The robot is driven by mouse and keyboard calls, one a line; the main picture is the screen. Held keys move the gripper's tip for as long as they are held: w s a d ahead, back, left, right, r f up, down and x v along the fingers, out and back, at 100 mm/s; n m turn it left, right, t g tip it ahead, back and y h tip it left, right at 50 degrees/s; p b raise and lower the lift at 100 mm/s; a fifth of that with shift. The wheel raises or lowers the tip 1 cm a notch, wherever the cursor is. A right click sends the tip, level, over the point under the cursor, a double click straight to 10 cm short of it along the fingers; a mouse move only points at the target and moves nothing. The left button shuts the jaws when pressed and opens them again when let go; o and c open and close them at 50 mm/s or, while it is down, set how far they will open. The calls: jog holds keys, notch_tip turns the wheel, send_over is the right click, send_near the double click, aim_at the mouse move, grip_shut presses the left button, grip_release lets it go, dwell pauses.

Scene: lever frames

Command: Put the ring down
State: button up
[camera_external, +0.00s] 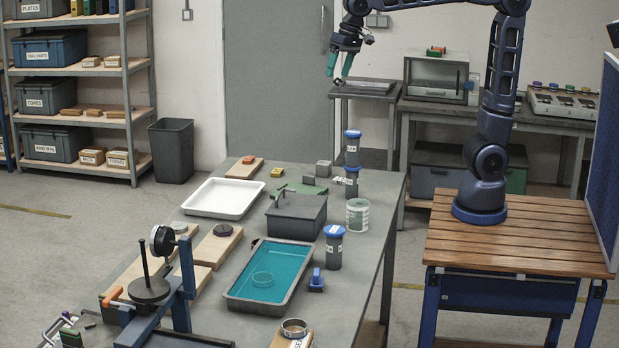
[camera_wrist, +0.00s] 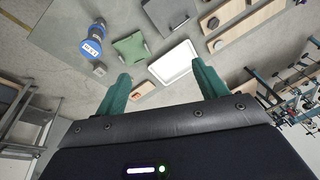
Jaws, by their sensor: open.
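My gripper (camera_external: 339,68) is raised high at the back, above the far end of the long table. Its two green fingers are apart, with nothing between them; they also show open in the wrist view (camera_wrist: 161,70). A metal ring (camera_external: 294,327) sits on a small wooden block (camera_external: 279,341) at the table's near edge. Both rings are far from my gripper, and I cannot tell which one the task names. I cannot make out either ring in the wrist view.
The long grey table (camera_external: 375,190) carries a white tray (camera_external: 223,198), a dark box (camera_external: 297,214), blue-lidded containers (camera_external: 334,247) and a gauge stand (camera_external: 150,288). In the wrist view, the white tray (camera_wrist: 174,63) and a green piece (camera_wrist: 130,48) lie below. The air around my gripper looks clear.

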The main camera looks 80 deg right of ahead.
jog(key=s+d+f+n, duration=0.1)
jog(key=s+d+f, duration=0.3)
jog(key=s+d, duration=0.2)
jog(key=s+d+f+n+t, duration=0.1)
jog(key=s+d+f, duration=0.3)
jog(key=s, duration=0.5)
jog(key=s+d+f+n+h, duration=0.1)
jog(key=s+d+f+n, duration=0.1)
jog(key=s+d+f, duration=0.2)
jog(key=s+d, duration=0.3)
jog(key=s, duration=0.1)
jog(key=shift+d+f+t, duration=0.3)
jog(key=shift+f, duration=0.05)
